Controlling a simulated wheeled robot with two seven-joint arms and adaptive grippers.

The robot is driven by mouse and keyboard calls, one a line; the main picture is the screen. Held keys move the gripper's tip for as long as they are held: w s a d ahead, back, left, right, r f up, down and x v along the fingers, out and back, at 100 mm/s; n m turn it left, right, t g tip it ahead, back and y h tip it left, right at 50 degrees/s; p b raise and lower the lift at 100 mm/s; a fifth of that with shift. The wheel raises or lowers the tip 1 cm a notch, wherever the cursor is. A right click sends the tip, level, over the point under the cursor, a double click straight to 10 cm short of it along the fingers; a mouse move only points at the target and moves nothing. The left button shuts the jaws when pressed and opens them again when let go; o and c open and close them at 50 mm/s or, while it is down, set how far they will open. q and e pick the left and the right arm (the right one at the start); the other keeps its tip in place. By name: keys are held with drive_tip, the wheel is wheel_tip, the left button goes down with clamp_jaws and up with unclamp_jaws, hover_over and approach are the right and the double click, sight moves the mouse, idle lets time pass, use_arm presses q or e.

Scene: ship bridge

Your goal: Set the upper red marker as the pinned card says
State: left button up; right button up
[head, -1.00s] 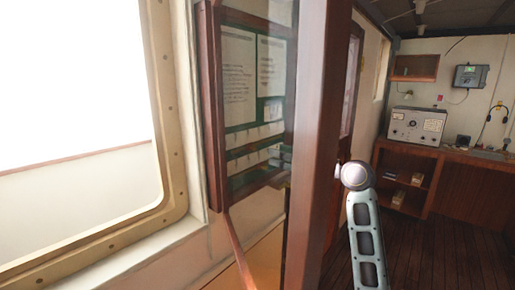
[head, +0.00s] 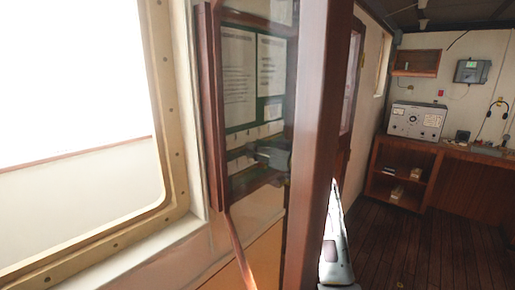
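A dark wood-framed board (head: 240,68) with a green backing hangs on the wall left of a thick wooden post. White printed cards (head: 238,75) are pinned on it; their text is too small to read. Small pale pieces line its lower rows. I cannot make out any red marker. My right gripper (head: 256,153) shows as a dark grey shape in front of the board's lower part, partly hidden by the post. Its fingers are too small and dim to tell open from shut, or whether they touch anything. My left gripper is not in view.
The wooden post (head: 318,150) stands close between the board and my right arm. A bright window (head: 75,80) fills the left. A shelf unit (head: 402,172) with a grey instrument (head: 416,122) stands at the far right, with clear plank floor (head: 430,250) before it.

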idle(0.3)
clamp_jaws()
drive_tip(key=shift+w, duration=0.15)
